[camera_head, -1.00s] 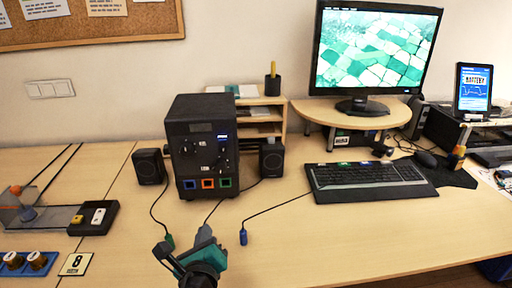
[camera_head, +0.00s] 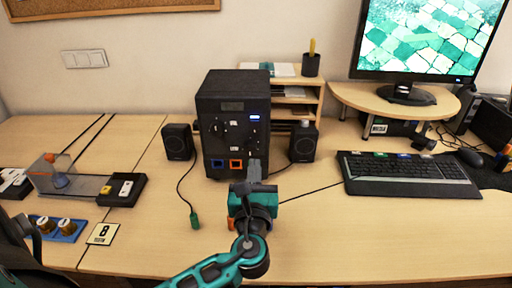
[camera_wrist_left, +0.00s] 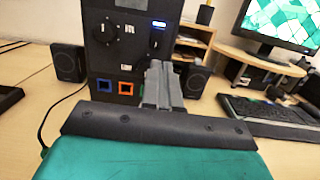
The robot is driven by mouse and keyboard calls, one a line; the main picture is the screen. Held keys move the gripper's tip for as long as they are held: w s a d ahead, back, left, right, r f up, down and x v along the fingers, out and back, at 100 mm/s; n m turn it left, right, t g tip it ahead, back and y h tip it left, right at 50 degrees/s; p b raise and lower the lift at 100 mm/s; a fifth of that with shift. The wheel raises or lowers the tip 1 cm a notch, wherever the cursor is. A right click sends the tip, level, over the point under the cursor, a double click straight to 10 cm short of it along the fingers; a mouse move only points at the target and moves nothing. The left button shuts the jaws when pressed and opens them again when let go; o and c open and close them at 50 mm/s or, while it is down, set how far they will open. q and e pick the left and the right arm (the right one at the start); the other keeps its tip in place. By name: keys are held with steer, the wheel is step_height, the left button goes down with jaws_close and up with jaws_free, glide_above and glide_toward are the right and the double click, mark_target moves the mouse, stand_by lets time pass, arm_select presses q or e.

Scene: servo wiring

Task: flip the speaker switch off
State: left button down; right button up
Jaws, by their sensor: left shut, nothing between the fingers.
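A black box (camera_head: 231,92) with knobs, small labels and a lit blue display stands between two small black speakers, left (camera_head: 178,141) and right (camera_head: 303,142). It also shows in the left wrist view (camera_wrist_left: 103,58). I cannot tell for sure which control on its face is the speaker switch. My left gripper (camera_head: 255,165) is shut and empty, its tips at the lower right of the box's front. In the left wrist view its grey fingers (camera_wrist_left: 158,70) cover part of the lower right face; contact cannot be told. My right gripper is not in view.
Blue (camera_head: 217,164) and orange (camera_head: 236,164) ports line the box's lower front. A green cable plug (camera_head: 194,220) lies on the desk. A keyboard (camera_head: 405,172) lies to the right. A black switch block (camera_head: 122,190) lies to the left.

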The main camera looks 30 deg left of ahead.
mark_target(257, 124)
arm_select(q)
steer(key=x, duration=1.3)
steer(key=shift+w+a, duration=0.1)
steer(key=shift+a, duration=0.05)
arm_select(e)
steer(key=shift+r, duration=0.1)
arm_select(q)
steer(key=shift+w, duration=0.1)
